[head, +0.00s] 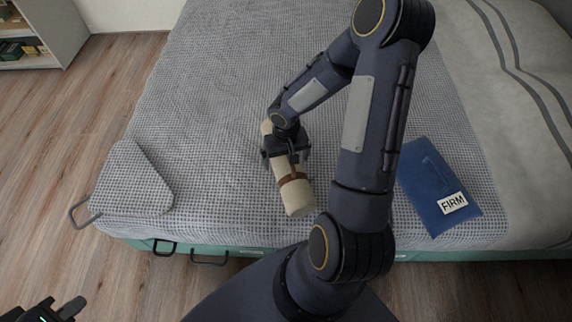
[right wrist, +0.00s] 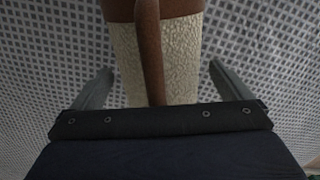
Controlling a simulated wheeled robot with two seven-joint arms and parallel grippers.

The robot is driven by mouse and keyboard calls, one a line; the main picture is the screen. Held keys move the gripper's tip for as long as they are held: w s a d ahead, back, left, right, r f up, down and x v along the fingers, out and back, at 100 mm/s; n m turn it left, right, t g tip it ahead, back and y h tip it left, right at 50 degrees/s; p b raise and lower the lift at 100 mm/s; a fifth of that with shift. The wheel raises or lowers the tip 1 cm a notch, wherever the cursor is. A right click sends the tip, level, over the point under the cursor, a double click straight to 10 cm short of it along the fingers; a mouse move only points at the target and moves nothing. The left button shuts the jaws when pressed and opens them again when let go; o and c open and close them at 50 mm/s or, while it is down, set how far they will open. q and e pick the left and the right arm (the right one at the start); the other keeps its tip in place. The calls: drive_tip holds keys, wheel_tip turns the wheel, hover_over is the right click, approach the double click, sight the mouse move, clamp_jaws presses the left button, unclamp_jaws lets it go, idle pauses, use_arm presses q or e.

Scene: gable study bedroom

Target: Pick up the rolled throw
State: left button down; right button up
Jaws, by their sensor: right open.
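The rolled throw (head: 294,196) is a cream cylinder with a brown strap and handle, lying on the grey checked bed. In the right wrist view the throw (right wrist: 185,62) runs between my two fingers, with the brown strap along it. My right gripper (head: 287,160) is over the throw's middle, its fingers apart on either side. In the right wrist view the right gripper (right wrist: 160,85) is open, with bedding showing between each finger and the throw. My left gripper (head: 62,308) is at the bottom left, away from the bed, only partly in view.
The bed (head: 215,75) has a teal base with black metal loops at its front edge. A grey wedge cushion (head: 132,182) lies at its left corner. A blue packet marked FIRM (head: 428,180) lies to the right. A shelf unit (head: 62,28) stands back left. The wooden floor at left is clear.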

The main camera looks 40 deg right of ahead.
drive_tip(key=c, duration=1.5)
drive_tip(key=shift+c, duration=0.3)
drive_tip(key=shift+r, duration=0.15)
